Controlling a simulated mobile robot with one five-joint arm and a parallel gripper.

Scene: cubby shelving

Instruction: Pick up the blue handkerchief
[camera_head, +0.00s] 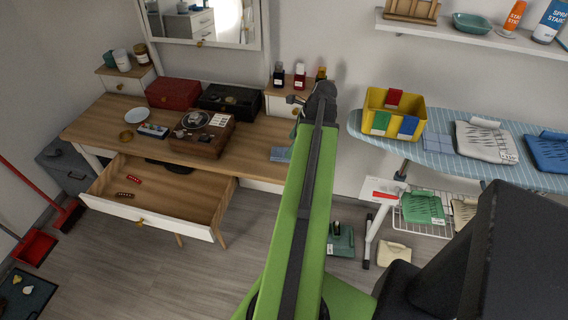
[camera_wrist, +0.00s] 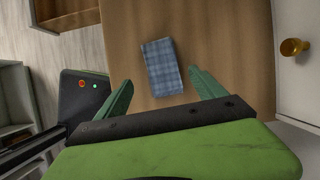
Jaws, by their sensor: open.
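The blue handkerchief is a folded, checked cloth lying flat on the wooden desk top. In the wrist view the handkerchief (camera_wrist: 161,62) lies between and beyond the fingertips of my gripper (camera_wrist: 160,76), with bare wood around it.
The desk (camera_head: 248,138) also holds a wooden box (camera_head: 203,143), a red box (camera_head: 173,93) and a black box (camera_head: 230,99). Its drawer (camera_head: 155,193) stands open. Small bottles (camera_head: 300,76) stand on the raised drawer unit behind. An ironing board (camera_head: 358,124) is at right.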

